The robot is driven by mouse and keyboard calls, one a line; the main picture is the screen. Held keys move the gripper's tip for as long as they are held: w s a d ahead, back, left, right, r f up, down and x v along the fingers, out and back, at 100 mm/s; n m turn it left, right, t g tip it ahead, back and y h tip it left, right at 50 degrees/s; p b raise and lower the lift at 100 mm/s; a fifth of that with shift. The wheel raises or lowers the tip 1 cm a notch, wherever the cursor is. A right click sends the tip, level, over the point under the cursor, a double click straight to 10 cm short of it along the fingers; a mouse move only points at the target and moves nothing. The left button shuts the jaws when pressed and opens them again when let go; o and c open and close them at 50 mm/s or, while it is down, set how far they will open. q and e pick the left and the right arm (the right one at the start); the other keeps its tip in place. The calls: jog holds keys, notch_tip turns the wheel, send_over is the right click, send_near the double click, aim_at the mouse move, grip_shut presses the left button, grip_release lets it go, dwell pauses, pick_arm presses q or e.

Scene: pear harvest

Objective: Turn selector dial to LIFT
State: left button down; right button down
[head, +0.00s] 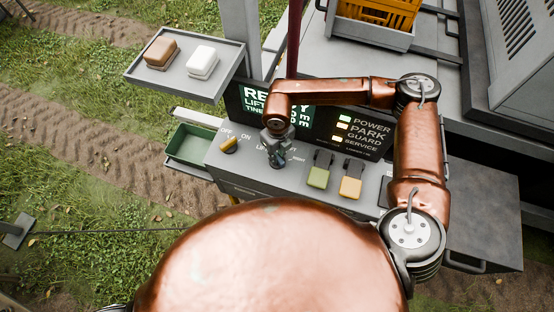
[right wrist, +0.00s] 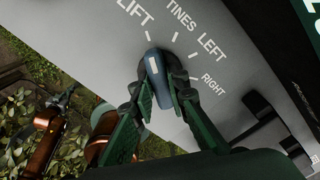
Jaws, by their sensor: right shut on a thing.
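The selector dial (right wrist: 152,66) is a blue-grey knob with a white mark, on the sloping grey panel (head: 225,166). In the right wrist view the labels LIFT, TINES, LEFT and RIGHT fan around it. Its narrow end points up and slightly left, close to the tick by LIFT. My right gripper (right wrist: 150,95) is shut on the dial, with a green-padded finger on each side. In the head view my right gripper (head: 275,153) hides most of the dial and part of its labels. My left gripper does not show in the head view.
A yellow OFF/ON knob (head: 230,145) is left of the dial. Green (head: 318,177) and yellow (head: 350,186) switches are to its right. A screen (head: 250,98) stands behind. A tray (head: 184,82) holds brown and white blocks. A green bin (head: 190,145) sits at the panel's left.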

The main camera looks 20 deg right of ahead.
jog(key=shift+n+b, duration=1)
jog(key=shift+b, duration=0.05)
jog(key=c, duration=1.8)
grip_release()
jog(key=shift+r, duration=0.25)
notch_tip(320, 180, up, 12)
jog(key=shift+f, duration=0.25)
